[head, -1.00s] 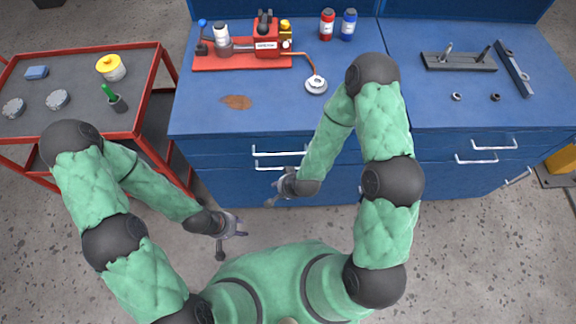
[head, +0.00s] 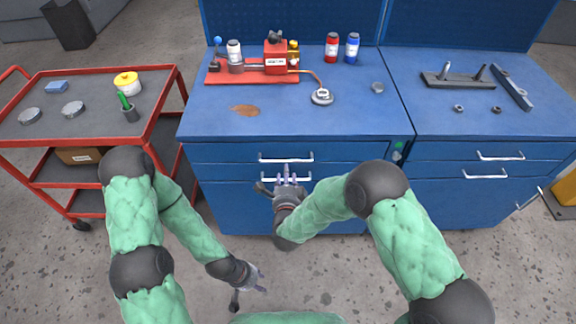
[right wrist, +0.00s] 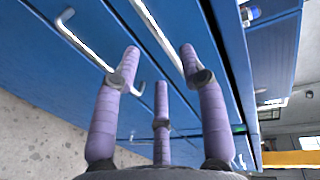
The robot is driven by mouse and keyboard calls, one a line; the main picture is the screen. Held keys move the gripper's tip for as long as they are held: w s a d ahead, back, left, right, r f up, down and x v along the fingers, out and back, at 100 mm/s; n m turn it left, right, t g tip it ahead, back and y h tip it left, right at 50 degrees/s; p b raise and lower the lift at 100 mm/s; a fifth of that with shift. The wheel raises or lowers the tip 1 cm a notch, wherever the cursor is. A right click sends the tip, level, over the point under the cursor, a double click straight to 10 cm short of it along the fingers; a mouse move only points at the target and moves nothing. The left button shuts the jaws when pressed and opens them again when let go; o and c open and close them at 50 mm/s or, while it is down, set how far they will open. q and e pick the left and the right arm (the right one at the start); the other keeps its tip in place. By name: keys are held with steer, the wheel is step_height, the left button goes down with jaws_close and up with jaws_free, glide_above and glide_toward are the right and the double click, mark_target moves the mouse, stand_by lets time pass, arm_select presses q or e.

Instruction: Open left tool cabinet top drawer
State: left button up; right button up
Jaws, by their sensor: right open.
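The left tool cabinet (head: 230,196) is blue, and its drawers look shut. Its top drawer has a silver bar handle (head: 286,159), with the handle of the drawer below (head: 268,178) just under it. My right gripper (head: 288,174) is open and empty, in front of the lower handle and just below the top one, its purple fingers pointing at the cabinet. In the right wrist view the spread fingers (right wrist: 160,65) stand before the top handle (right wrist: 155,32), with the lower handle (right wrist: 88,45) to the left. My left gripper (head: 262,281) is low over the floor, away from the cabinet; its fingers are too small to judge.
A red cart (head: 160,125) stands left of the cabinet. The worktop (head: 210,118) holds a red tray (head: 222,78) with a pump, bottles and a round gauge (head: 321,97). A second blue cabinet (head: 500,200) adjoins on the right. The floor in front is clear.

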mark_target(280, 151)
steer(key=w, duration=0.2)
steer(key=w+f+b, duration=0.1)
steer(key=w, duration=0.2)
steer(key=w+b, duration=0.1)
steer(key=w, duration=0.1)
steer(key=shift+w+f, duration=0.2)
steer(key=shift+f, duration=0.1)
jaws_close()
